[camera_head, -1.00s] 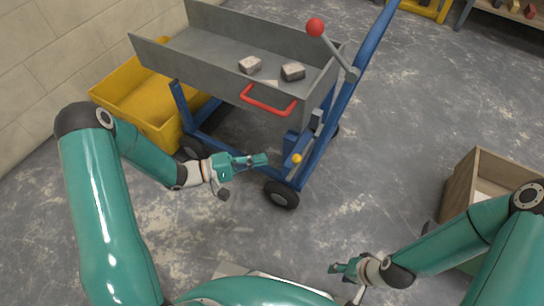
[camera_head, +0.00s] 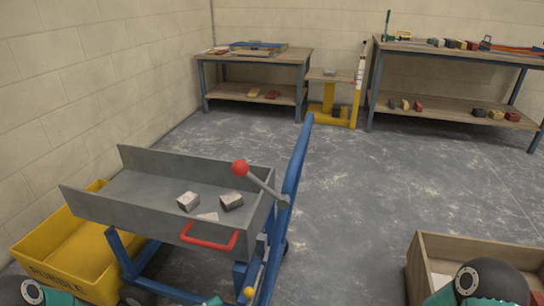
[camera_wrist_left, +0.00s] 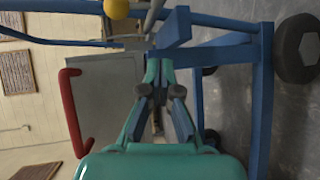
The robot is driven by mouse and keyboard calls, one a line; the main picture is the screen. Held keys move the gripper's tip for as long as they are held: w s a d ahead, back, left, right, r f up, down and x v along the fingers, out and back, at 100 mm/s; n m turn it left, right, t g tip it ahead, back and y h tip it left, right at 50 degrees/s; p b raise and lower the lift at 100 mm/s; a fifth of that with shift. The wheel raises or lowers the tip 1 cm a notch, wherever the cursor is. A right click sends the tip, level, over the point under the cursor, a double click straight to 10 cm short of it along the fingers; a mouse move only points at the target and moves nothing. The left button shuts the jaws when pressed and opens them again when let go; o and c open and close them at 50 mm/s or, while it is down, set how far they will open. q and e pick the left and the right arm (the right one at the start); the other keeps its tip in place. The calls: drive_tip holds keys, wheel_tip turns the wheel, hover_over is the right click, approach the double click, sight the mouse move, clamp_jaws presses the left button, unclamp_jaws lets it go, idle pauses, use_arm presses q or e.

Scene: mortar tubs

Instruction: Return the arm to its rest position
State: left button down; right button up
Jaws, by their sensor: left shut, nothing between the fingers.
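My left gripper (camera_wrist_left: 160,72) is shut and empty in the left wrist view, in front of the cart's blue frame (camera_wrist_left: 225,60) and grey tray (camera_wrist_left: 105,85). In the head view only a teal sliver of it (camera_head: 213,301) shows at the bottom edge, below the cart's red handle (camera_head: 210,238). My left arm shows only as a piece in the bottom left corner. My right arm's joint (camera_head: 490,283) shows at the bottom right; its gripper is out of view.
The cart's grey tray (camera_head: 130,190) holds pale blocks (camera_head: 231,201). A lever with a red ball (camera_head: 240,168) rises beside it. A yellow bin (camera_head: 75,262) stands left, a wooden crate (camera_head: 470,250) right. Workbenches (camera_head: 255,60) line the back. Open floor lies between.

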use_arm(q)
drive_tip(key=s+d+f+m+g+y, duration=0.2)
drive_tip(key=s+f+m+g+y, duration=0.25)
drive_tip(key=s, duration=0.55)
drive_tip(key=s+d+f+m+g+y, duration=0.25)
drive_tip(key=s+f+g, duration=0.25)
drive_tip(key=s+f, duration=0.4)
wheel_tip(320, 180, up, 35)
drive_tip(key=s+p, duration=0.1)
drive_tip(key=p, duration=3.2)
drive_tip(key=shift+s+f+n+p, duration=0.15)
drive_tip(key=shift+f+n+p, duration=0.05)
drive_tip(key=shift+n+p, duration=0.1)
drive_tip(key=shift+d+f, duration=0.1)
